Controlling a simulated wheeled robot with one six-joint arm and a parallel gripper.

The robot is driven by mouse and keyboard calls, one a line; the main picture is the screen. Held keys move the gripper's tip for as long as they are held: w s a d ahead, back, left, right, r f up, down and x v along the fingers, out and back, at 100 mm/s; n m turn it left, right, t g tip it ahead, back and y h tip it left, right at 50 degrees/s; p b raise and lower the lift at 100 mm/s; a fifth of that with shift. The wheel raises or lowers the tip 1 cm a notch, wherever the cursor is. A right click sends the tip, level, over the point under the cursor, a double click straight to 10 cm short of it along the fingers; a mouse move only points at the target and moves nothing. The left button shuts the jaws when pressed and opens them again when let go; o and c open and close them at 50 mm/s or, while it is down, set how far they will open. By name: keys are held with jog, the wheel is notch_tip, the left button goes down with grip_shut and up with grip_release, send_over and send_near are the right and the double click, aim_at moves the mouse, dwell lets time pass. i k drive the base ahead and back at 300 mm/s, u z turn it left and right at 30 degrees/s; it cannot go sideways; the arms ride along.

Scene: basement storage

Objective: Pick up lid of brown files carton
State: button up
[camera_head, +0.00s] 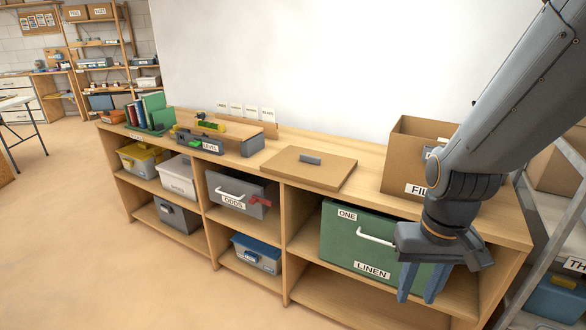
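The lid (310,174), a flat brown board with a small grey handle (310,160) on top, lies on the wooden shelf unit's top near its middle. The brown files carton (400,160) stands open on the same top, to the right of the lid. Its label, reading "FIL", is partly hidden by my arm. My gripper (419,293) hangs at the lower right, in front of the shelf unit, with its blue-grey fingers pointing down. The fingers are apart with nothing between them. The gripper is well away from the lid, to its lower right.
A grey "LEVEL" box (210,144), several books (150,112) and a yellow tool (209,125) stand left on the top. A green "LINEN" box (345,240) sits below, behind my gripper. A metal rack (558,225) stands at right. Open floor lies at left front.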

aim_at(316, 168)
jog(key=u, duration=0.8)
jog(key=i, duration=0.9)
jog(key=z, duration=1.05)
